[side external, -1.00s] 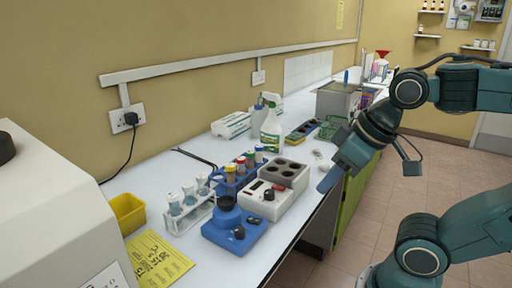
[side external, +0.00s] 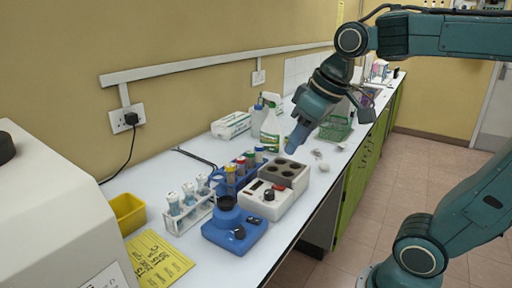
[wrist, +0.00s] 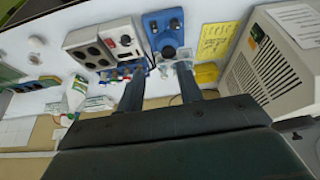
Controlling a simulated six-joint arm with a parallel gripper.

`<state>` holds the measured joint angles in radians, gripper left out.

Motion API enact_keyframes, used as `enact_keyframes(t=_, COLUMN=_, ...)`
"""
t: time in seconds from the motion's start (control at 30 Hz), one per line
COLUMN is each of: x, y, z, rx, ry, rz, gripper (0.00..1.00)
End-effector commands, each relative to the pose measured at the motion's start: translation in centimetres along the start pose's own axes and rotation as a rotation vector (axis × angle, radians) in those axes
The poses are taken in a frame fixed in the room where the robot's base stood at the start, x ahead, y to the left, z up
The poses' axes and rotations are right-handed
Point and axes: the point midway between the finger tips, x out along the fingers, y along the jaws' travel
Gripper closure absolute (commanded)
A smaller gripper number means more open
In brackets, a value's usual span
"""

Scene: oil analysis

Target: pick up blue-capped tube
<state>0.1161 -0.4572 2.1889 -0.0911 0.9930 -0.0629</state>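A blue rack (side external: 232,186) holds several tubes with coloured caps on the bench. One tube at its far end appears to have a blue cap (side external: 259,150); at this size I cannot be sure of the colour. The rack (wrist: 112,76) also shows in the wrist view, partly hidden by a finger, and its caps are too small to tell apart. My gripper (side external: 292,149) hangs above the bench, to the right of the rack, pointing down and left. In the wrist view my gripper (wrist: 159,70) has its two fingers wide apart with nothing between them.
A white block with round wells (side external: 286,174) and a blue device (side external: 234,232) stand in front of the rack. A clear rack of vials (side external: 188,212) is to its left. Spray bottle (side external: 271,132), green basket (side external: 336,130) and wall (side external: 180,50) lie behind.

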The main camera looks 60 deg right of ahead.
Motion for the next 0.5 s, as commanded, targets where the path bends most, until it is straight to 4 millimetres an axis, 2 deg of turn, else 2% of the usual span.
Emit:
enact_keyframes(t=0.1, x=0.2, y=1.1, z=-3.0, rx=-0.008, ry=-0.025, rz=-0.001, gripper=0.64)
enact_keyframes(t=0.5, x=2.4, y=6.3, z=-11.6, rx=-0.045, ry=-0.099, rz=-0.011, gripper=0.64)
